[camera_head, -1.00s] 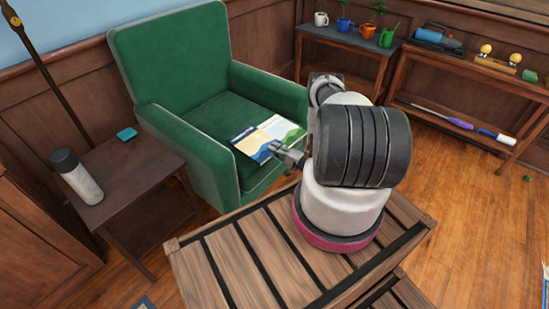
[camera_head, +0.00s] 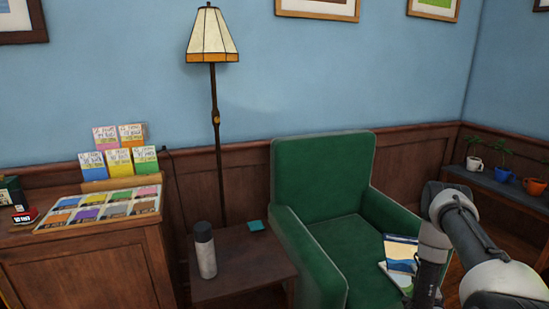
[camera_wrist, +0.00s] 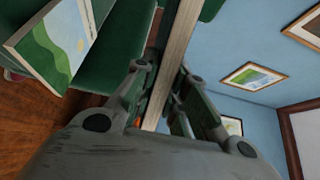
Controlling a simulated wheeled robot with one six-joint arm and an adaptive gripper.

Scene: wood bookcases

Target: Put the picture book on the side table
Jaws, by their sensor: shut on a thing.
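My gripper (camera_wrist: 160,95) is shut on a thin book (camera_wrist: 174,60), seen edge-on between the fingers in the wrist view. In the head view a book with a blue and yellow landscape cover (camera_head: 402,248) shows beside my arm, over the green armchair; it appears to be the held one. A second book (camera_wrist: 60,42) with a green hill cover lies on the chair seat, partly seen in the head view too (camera_head: 398,277). The side table (camera_head: 232,288) is dark brown wood, left of the armchair. My fingertips are hidden in the head view.
A grey flask (camera_head: 205,252) and a small teal object (camera_head: 256,226) stand on the side table; its front middle and right are bare. The armchair (camera_head: 313,255) stands right beside it. A floor lamp (camera_head: 213,45) rises behind. A display cabinet (camera_head: 90,270) is at left.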

